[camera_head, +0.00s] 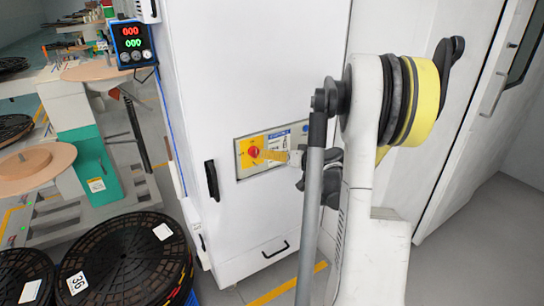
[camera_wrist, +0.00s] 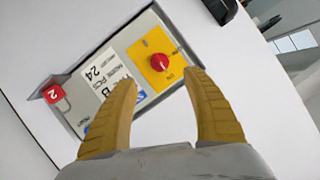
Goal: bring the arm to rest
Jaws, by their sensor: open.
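My gripper (camera_wrist: 163,97) is open and empty in the wrist view, its two yellow fingers spread apart. It faces a control panel (camera_wrist: 133,42) on the white cabinet, with the red rotary knob (camera_wrist: 160,62) on its yellow plate seen beyond and between the fingers. In the head view, my gripper (camera_head: 268,156) is close to the right of the red knob (camera_head: 254,152); whether it touches the panel (camera_head: 242,169) cannot be told. My arm reaches in from the right and hides part of the cabinet.
The white cabinet (camera_head: 230,70) has a black handle (camera_head: 212,180) left of the panel. A blue display box (camera_head: 131,44) is at its upper left. Black reels (camera_head: 125,262) lie at lower left. A door handle (camera_head: 492,95) is at right. Floor at lower right (camera_head: 490,250) is clear.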

